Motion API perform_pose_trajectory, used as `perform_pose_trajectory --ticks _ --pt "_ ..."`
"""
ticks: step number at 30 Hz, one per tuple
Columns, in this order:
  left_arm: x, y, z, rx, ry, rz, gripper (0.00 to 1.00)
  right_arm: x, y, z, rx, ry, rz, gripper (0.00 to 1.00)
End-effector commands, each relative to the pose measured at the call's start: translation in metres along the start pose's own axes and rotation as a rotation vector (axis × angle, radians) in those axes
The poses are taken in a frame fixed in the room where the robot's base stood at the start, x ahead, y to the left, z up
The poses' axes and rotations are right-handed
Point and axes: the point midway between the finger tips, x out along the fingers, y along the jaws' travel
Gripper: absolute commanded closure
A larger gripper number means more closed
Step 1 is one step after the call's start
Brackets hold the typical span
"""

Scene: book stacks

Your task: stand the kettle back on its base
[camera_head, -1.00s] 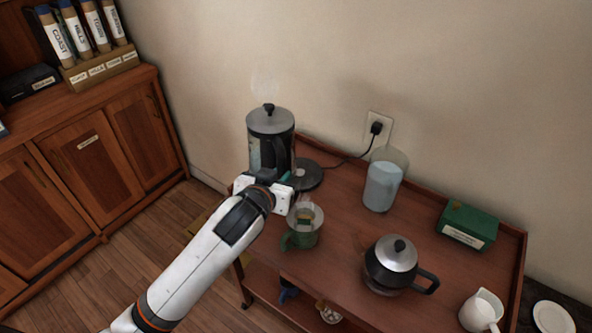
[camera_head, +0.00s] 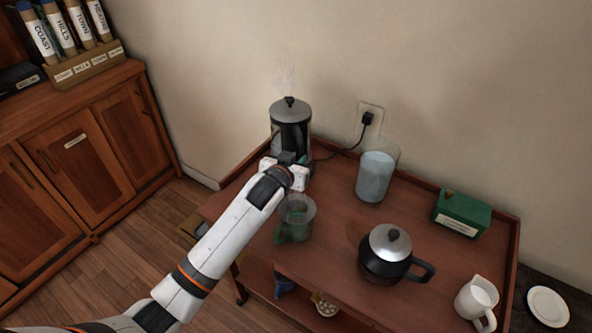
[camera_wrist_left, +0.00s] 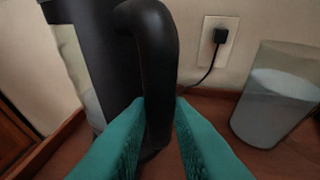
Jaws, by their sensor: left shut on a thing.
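The kettle (camera_head: 290,120) is dark with a grey lid and a black knob, upright at the back left of the wooden trolley, with faint steam above it. My left gripper (camera_head: 287,163) is in front of it. In the left wrist view the gripper's teal fingers (camera_wrist_left: 158,135) are shut on the kettle's black handle (camera_wrist_left: 155,60). The round base is hidden behind the kettle and gripper in the head view; its cord runs to the wall socket. I cannot tell whether the kettle touches the base. My right gripper is not in view.
A green glass mug (camera_head: 295,220) is just in front of my gripper. A black teapot (camera_head: 390,252), a green box (camera_head: 461,213) and a white pitcher (camera_head: 477,300) stand further right. The trolley has a raised rim.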

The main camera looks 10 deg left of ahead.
Motion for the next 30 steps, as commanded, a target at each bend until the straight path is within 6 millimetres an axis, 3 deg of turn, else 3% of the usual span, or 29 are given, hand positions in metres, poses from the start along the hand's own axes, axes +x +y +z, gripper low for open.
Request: perform_pose_trajectory --ticks 7,19,20,23,30 --pt "0.010 -0.001 -0.025 0.003 -0.008 -0.002 1.00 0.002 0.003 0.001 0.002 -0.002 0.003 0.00" --pt "0.012 -0.001 -0.030 0.003 -0.008 -0.002 1.00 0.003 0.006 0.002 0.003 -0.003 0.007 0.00" --pt "0.012 -0.001 -0.034 0.000 0.003 0.000 0.77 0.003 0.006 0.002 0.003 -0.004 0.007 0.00" --pt "0.012 -0.001 -0.034 0.000 0.003 0.000 0.61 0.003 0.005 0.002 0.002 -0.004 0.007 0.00" --pt "0.012 0.000 -0.034 0.001 0.003 0.000 0.59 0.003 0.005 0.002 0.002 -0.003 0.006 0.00"
